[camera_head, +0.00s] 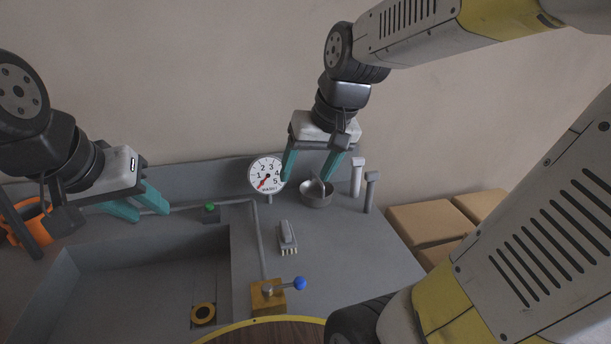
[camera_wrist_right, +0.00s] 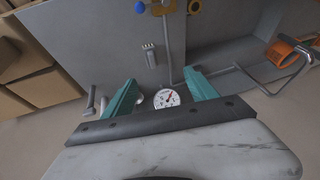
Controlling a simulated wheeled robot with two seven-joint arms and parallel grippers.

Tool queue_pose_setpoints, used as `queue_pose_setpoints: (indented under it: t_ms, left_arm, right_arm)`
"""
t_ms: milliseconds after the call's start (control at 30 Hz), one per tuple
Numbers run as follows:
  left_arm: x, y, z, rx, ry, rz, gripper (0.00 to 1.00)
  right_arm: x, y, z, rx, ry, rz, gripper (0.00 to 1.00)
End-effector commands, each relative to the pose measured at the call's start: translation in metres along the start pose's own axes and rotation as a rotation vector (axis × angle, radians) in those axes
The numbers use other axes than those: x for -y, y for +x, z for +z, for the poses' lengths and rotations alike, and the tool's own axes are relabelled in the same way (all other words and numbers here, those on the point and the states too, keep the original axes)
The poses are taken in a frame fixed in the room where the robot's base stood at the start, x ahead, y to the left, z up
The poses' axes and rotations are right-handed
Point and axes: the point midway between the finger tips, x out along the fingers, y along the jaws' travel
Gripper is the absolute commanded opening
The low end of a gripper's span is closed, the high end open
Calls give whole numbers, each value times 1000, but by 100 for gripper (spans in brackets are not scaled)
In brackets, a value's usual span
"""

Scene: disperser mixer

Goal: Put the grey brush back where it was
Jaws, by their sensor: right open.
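The grey brush (camera_head: 287,237) lies on the grey worktop, right of the sunken basin, with its pale bristles toward the front. It also shows in the right wrist view (camera_wrist_right: 150,58), apart from the fingers.
A dial gauge (camera_head: 266,175) stands at the back. A metal bowl (camera_head: 317,199) and two upright grey posts (camera_head: 370,192) are to its right. A blue-knobbed lever (camera_head: 299,283) is in front of the brush. An orange ring-shaped object (camera_head: 25,226) is at left; cardboard boxes (camera_head: 428,222) are at right.

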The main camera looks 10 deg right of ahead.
Motion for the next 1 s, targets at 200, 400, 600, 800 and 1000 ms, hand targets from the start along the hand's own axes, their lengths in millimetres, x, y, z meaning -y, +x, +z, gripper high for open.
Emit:
queue_pose_setpoints:
  t_ms: [200, 400, 600, 800, 1000]
  left_arm:
    - [0, 0, 0, 0, 0, 0, 36]
    - [0, 0, 0, 0, 0, 0, 36]
    - [0, 0, 0, 0, 0, 0, 36]
    - [0, 0, 0, 0, 0, 0, 36]
    - [0, 0, 0, 0, 0, 0, 36]
  right_arm:
    - [3, -34, 45, -112, -27, -3, 67]
    - [4, -42, 63, -153, -40, 1, 67]
    - [4, -42, 64, -156, -41, 2, 67]
    - [4, -42, 64, -156, -41, 2, 67]
    - [4, -42, 64, -156, -41, 2, 67]
